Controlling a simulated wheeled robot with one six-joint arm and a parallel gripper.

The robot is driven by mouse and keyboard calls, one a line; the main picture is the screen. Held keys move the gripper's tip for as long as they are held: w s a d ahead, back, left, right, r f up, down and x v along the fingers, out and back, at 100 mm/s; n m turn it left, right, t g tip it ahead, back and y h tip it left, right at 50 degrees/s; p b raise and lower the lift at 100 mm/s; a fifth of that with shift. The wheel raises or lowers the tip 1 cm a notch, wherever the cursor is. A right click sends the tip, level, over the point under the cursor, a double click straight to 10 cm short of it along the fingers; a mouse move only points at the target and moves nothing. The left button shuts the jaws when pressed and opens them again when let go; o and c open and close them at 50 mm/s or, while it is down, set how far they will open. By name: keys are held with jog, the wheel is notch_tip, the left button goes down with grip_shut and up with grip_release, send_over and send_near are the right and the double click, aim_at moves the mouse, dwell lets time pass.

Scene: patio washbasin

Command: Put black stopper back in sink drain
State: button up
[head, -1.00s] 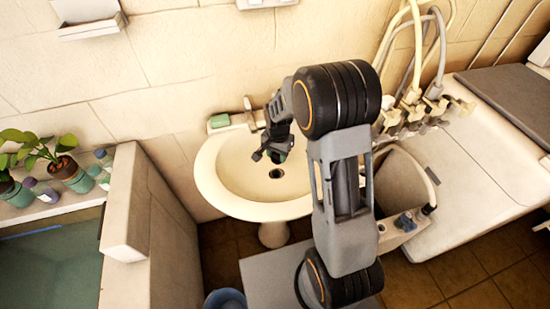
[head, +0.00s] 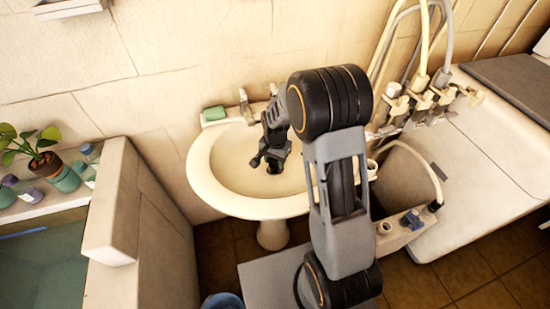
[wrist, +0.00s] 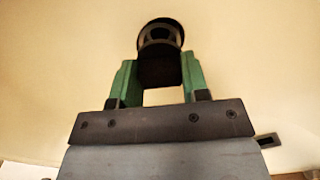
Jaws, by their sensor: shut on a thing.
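The white sink (head: 212,195) stands against the wall in the head view. My gripper (head: 272,163) is down inside its bowl, over the drain area, and hides most of the drain there. In the wrist view its green fingers are shut on the black stopper (wrist: 159,70). A dark round shape with a paler inside (wrist: 161,36) shows just past the stopper, and looks like the drain opening. I cannot tell whether the stopper touches it.
A green soap bar (head: 214,113) lies on the sink's back left rim, left of the tap (head: 245,103). Hoses and taps (head: 425,98) crowd the right side. A low wall (head: 115,205) and a potted plant (head: 48,160) are at left.

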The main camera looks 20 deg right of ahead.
jog(key=shift+f+b, duration=0.35)
jog(key=shift+f, duration=0.5)
jog(key=shift+f+b, duration=0.5)
jog(key=shift+f, duration=0.1)
dwell(0.9)
jog(key=o, duration=0.7)
jog(key=shift+r, duration=0.15)
jog(key=shift+r+p, duration=4.05)
jog(key=shift+r, duration=1.35)
